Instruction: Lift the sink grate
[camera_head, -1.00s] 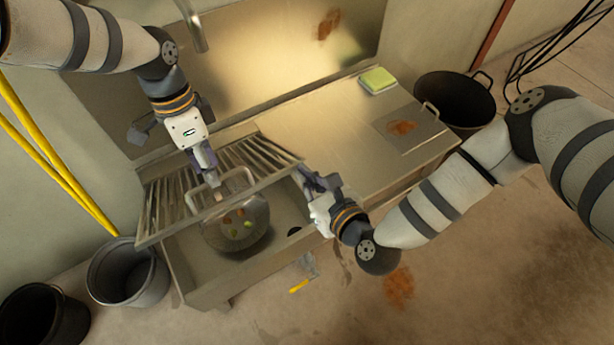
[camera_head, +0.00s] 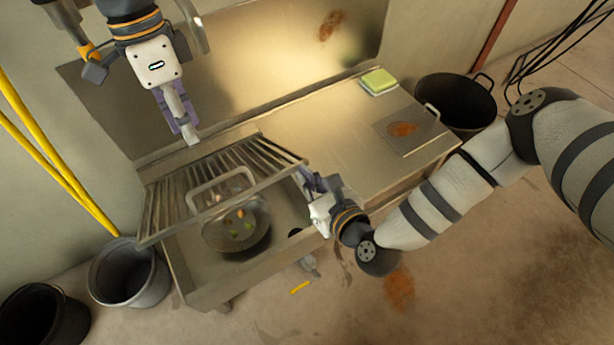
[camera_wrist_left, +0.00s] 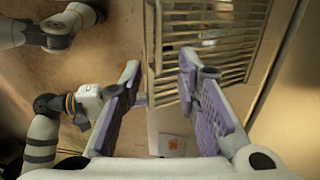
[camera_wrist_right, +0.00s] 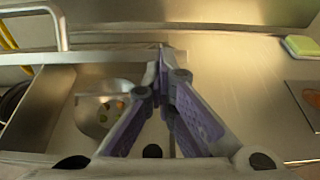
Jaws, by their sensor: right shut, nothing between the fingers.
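My left gripper (camera_head: 188,138) is open and empty, above and behind the grate, apart from the handle. Its spread fingers show in the left wrist view (camera_wrist_left: 160,75). My right gripper (camera_head: 306,176) is shut and empty at the grate's right end; I cannot tell if it touches.
A round pan (camera_head: 238,238) with colored scraps is in the basin (camera_head: 285,215). A sponge (camera_head: 378,80) lies on the counter (camera_head: 320,120). A yellow-handled tool (camera_head: 300,287) lies on the floor.

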